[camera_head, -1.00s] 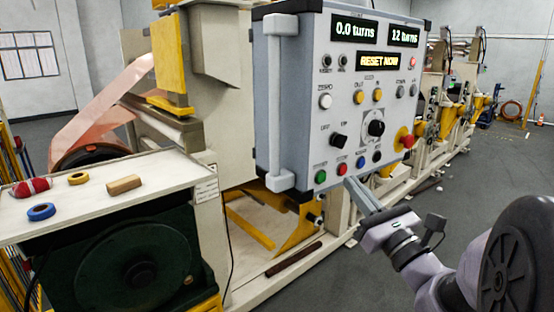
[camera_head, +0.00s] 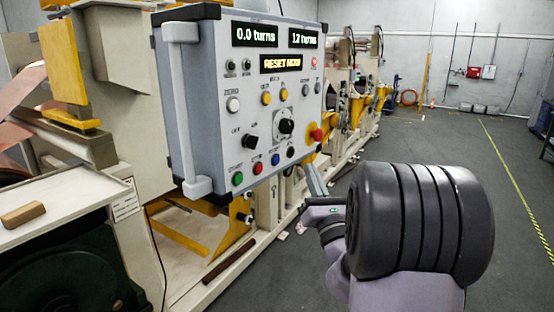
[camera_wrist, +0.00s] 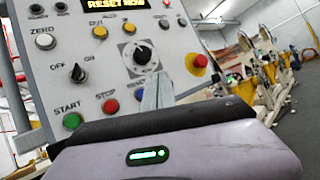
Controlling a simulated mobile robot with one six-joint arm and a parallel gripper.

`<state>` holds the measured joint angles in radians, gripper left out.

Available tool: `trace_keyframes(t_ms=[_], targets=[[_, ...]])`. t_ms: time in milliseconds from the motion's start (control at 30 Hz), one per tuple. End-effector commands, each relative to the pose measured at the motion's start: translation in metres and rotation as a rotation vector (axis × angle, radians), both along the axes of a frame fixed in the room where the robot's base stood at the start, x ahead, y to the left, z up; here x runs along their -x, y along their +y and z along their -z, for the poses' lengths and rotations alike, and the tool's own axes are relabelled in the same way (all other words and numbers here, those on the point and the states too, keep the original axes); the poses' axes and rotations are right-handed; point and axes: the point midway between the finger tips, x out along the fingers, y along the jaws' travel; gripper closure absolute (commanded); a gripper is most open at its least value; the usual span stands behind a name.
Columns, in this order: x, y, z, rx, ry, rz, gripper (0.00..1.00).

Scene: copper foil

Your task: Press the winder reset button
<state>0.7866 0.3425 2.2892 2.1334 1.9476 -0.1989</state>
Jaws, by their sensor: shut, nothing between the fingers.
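The grey control panel (camera_head: 205,110) shows "0.0 turns", "12 turns" and an amber "RESET NOW". Its bottom row has a green button (camera_head: 238,178), a red button (camera_head: 257,168), a blue button (camera_head: 276,159) and a small black control (camera_head: 291,152). In the wrist view the blue button (camera_wrist: 139,94) is partly visible, under a label partly covered by my fingers. My gripper (camera_head: 309,166) is shut and empty. Its tips are right of the blue button in the head view. In the wrist view my gripper (camera_wrist: 158,80) overlaps the panel just right of that button; contact cannot be told.
A red mushroom knob (camera_head: 316,134) on a yellow base juts from the panel's lower right. A white bench (camera_head: 75,215) with a wooden block (camera_head: 22,214) stands at the left. Machine frames run back behind the panel. Grey floor (camera_head: 520,240) is open at the right.

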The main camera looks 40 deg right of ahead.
Motion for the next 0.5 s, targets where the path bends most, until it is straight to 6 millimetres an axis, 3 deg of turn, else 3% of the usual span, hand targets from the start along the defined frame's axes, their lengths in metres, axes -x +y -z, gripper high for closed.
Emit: trace_keyframes(t_ms=[300,500], targets=[[-0.044,0.015,-0.001,-0.001,0.001,-0.003,1.00],[-0.059,0.019,-0.001,-0.001,0.001,-0.002,1.00]])
